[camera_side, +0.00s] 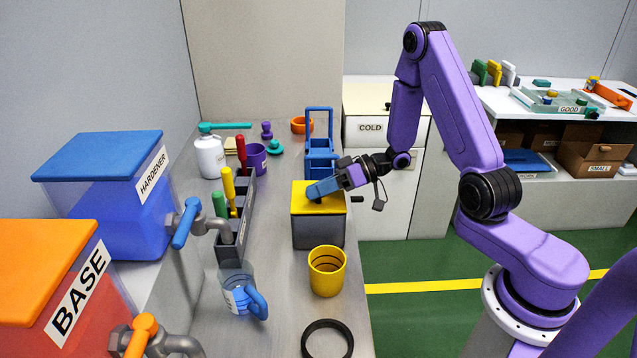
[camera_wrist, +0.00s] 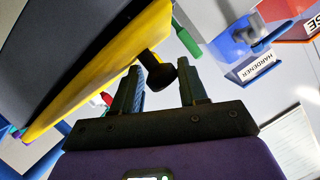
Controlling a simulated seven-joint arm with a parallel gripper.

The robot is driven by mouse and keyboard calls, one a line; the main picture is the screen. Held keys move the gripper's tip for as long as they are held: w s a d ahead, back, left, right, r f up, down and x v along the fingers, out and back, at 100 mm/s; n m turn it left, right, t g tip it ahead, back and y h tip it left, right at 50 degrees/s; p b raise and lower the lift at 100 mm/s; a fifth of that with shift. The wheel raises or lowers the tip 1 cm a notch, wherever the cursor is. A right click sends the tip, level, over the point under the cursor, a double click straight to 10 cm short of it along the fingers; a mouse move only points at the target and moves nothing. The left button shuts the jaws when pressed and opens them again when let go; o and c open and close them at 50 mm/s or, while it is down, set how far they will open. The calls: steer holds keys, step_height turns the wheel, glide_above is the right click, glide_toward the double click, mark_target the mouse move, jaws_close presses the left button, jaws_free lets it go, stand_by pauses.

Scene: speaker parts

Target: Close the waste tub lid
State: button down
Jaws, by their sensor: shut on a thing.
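The waste tub (camera_side: 318,232) is a grey box on the bench, right of the part rack. Its yellow lid (camera_side: 305,206) lies over the top and looks level, with no clear gap at the front edge. In the wrist view the yellow lid (camera_wrist: 105,70) runs diagonally beside the grey tub wall (camera_wrist: 65,45). A dark knob (camera_wrist: 160,73) stands out from the lid, between my two fingers. My gripper (camera_side: 318,190) reaches in from the right, low over the lid, and is shut on this knob. In the side view my fingers hide the knob.
A yellow cup (camera_side: 327,272) stands just in front of the tub, and a blue caddy (camera_side: 319,155) behind it. The rack (camera_side: 238,220) with coloured tools is to the left. A clear jug (camera_side: 240,292) and black ring (camera_side: 327,340) are nearer. The bench edge runs close on the right.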

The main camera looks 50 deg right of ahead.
steer(key=shift+s+a+f+g, duration=0.3)
steer(key=shift+s+a+f, duration=0.15)
steer(key=shift+a+f, duration=0.1)
steer(key=c, duration=1.1)
jaws_free()
steer(key=shift+d+r, duration=0.1)
steer(key=v, duration=1.7)
steer(key=shift+d+r, duration=0.25)
steer(key=shift+d, duration=0.15)
